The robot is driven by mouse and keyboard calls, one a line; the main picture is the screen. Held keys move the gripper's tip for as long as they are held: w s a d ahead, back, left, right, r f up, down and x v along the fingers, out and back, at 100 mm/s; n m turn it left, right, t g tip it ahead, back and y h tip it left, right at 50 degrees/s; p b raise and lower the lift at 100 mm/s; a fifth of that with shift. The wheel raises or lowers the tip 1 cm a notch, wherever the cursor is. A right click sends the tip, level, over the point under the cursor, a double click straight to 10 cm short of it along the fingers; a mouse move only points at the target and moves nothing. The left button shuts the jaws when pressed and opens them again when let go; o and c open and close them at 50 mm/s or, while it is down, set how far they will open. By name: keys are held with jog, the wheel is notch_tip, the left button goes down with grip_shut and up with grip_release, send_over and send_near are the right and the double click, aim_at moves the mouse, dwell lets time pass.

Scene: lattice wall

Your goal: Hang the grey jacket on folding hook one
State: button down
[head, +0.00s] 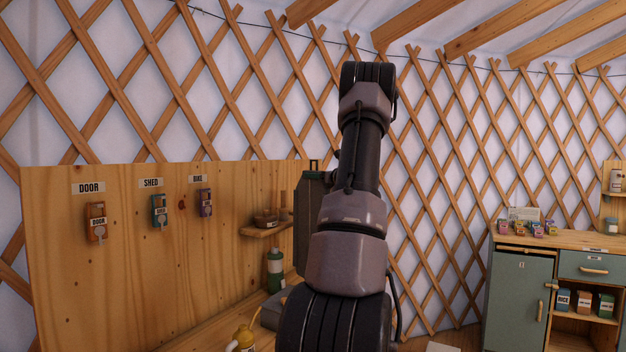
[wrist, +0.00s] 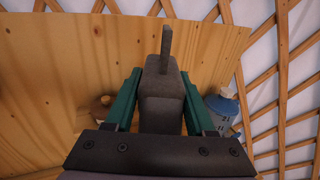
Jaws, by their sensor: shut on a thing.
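The grey jacket (wrist: 160,108) is between the two green fingers of my gripper (wrist: 160,92) in the wrist view. My gripper is shut on it, and a thin grey loop (wrist: 166,45) stands up from its top. In the head view a dark grey strip of the jacket (head: 301,235) shows left of my arm, held upright in front of the wooden board; the rest is hidden behind the arm. Folding hook one cannot be made out in either view.
A wooden board (head: 150,270) carries hanging tags under the labels DOOR, SHED and BIKE. A small shelf (head: 265,230) with a bowl juts from it, above a green bottle (head: 275,268). A green cabinet (head: 516,300) stands right.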

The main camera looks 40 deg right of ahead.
jog(key=s+d, duration=0.3)
jog(key=s, duration=0.5)
jog(key=s+d, duration=0.4)
jog(key=s, duration=0.4)
jog(key=shift+s, duration=0.4)
jog(key=shift+s, duration=0.1)
